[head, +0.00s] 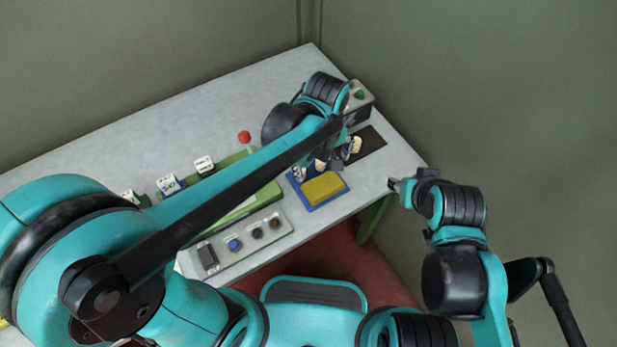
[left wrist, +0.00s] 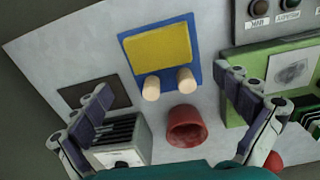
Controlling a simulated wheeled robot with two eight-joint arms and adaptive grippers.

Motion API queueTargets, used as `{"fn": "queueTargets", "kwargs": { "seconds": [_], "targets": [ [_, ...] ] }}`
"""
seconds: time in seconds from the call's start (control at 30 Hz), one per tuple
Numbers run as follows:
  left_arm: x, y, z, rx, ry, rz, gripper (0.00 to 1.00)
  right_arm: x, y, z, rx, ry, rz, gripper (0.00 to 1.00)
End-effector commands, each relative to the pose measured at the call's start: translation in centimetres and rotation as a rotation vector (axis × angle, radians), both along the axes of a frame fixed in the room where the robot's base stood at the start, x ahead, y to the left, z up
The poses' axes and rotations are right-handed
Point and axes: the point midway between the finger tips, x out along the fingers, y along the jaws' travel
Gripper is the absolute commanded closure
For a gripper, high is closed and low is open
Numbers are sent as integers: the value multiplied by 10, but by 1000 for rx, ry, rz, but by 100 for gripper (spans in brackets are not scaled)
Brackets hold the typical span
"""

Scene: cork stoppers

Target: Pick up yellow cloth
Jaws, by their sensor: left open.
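The yellow cloth (head: 323,187) looks like a flat, thick rectangle lying on a blue tray (head: 342,190) near the table's front edge. In the left wrist view the cloth (left wrist: 157,50) lies at the top centre on the blue tray (left wrist: 131,51). My left gripper (head: 326,161) is above the table, just behind the cloth in the head view. Its fingers (left wrist: 168,104) are spread wide and empty, apart from the cloth. My right gripper (head: 394,185) is off the table's right edge, away from the cloth; its jaw opening is too small to judge.
Two cork stoppers (left wrist: 151,88) (left wrist: 185,80) stand by the cloth's edge. A red cup (left wrist: 186,127) is between my left fingers. A dark mat (left wrist: 92,92) and slotted grey box (left wrist: 122,139) lie left; a green board (left wrist: 272,62) and button panel (head: 243,243) lie to the other side.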

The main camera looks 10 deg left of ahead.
Motion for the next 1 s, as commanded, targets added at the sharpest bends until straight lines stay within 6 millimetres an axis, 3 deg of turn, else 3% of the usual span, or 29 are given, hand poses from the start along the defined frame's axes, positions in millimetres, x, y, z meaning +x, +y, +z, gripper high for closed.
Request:
{"fn": "queueTargets", "kwargs": {
  "seconds": [0.1, 0.47, 0.7, 0.97, 1.0],
  "targets": [
    [1, -10, -8, 12, 27, 30, 0, 0, 0, -2, 0, 0, 0, 60],
    [-1, -11, -45, 13, 32, 37, 0, 0, 0, -18, 0, 0, 0, 60],
    [-4, -12, -81, 13, 30, 37, 0, 0, 0, -39, 0, 0, 0, 60],
    [-4, -12, -85, 13, 30, 37, 0, 0, 0, -39, 0, 0, 0, 60],
    [-4, -12, -85, 13, 30, 36, 5, 0, 0, -39, 0, 0, 0, 60]
  ]
}}
